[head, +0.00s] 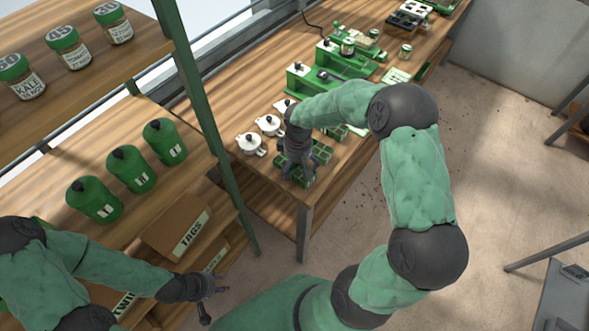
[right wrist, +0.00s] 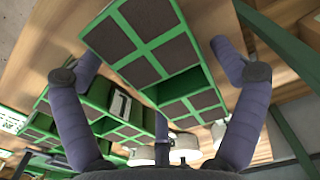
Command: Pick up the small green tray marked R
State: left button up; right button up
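A small green tray (right wrist: 154,44) with dark-filled cells lies between the spread fingers of my right gripper (right wrist: 158,68) in the right wrist view. One of its cells looks empty. I cannot read an R on it. In the head view, my right gripper (head: 302,170) points down over green trays (head: 322,176) at the near end of the bench, partly hiding them. It is open; I cannot tell whether a finger touches the tray. More green trays (right wrist: 127,131) lie beside it in the wrist view, one cell showing a pale piece. My left gripper (head: 214,290) is open and empty, low at the left.
White lidded pots (head: 250,144) stand just left of the trays. Green seeder stations (head: 316,80) fill the bench behind. A shelf with green canisters (head: 130,169) and a TAGS box (head: 176,226) is at the left, with a green post (head: 208,120) between. The floor at the right is mostly clear.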

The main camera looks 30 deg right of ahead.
jog(key=c, duration=0.8)
jog(key=shift+r, duration=0.1)
